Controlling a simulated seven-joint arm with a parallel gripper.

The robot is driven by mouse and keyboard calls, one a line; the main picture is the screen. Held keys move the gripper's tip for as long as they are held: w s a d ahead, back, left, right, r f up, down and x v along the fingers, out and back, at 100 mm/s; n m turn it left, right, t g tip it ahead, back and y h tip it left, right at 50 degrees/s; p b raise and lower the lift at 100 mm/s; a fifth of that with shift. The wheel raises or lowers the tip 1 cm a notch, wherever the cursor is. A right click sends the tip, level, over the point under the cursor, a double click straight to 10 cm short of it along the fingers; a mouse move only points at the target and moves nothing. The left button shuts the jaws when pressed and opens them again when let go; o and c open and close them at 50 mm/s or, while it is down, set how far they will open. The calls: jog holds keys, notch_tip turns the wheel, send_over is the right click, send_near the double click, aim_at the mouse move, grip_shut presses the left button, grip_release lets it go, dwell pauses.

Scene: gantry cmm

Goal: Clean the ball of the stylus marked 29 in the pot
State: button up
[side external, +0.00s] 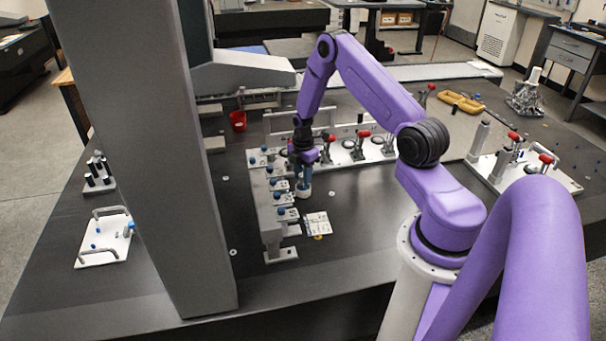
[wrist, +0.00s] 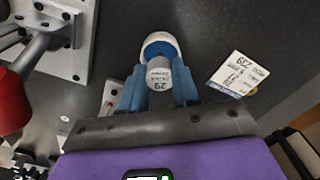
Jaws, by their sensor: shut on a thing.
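The stylus marked 29 (wrist: 159,75) is between the blue fingers of my gripper (wrist: 158,92), with its grey numbered end facing the wrist camera. My gripper (side external: 303,172) is shut on it and points down beside the rack. The pot (wrist: 160,42), white-rimmed and blue inside, is just beyond the stylus in the wrist view. In the side view the pot (side external: 304,191) stands directly below my gripper. The ball of the stylus is hidden, so I cannot tell whether it is inside the pot or above it.
A grey rack (side external: 270,212) with several numbered plates and blue-topped styli stands close left of my gripper. A printed card (side external: 317,224) lies in front. Red-handled clamps (side external: 363,142) on a pale plate are behind. A red cup (side external: 237,121) stands further back.

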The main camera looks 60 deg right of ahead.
jog(key=m, duration=0.5)
jog(key=shift+s+a+f+m, duration=0.1)
jog(key=shift+s+f+m, duration=0.1)
jog(key=shift+m, duration=0.2)
jog(key=m, duration=0.5)
jog(key=n, duration=1.1)
jog(key=shift+r+n, duration=0.1)
jog(key=shift+n, duration=0.2)
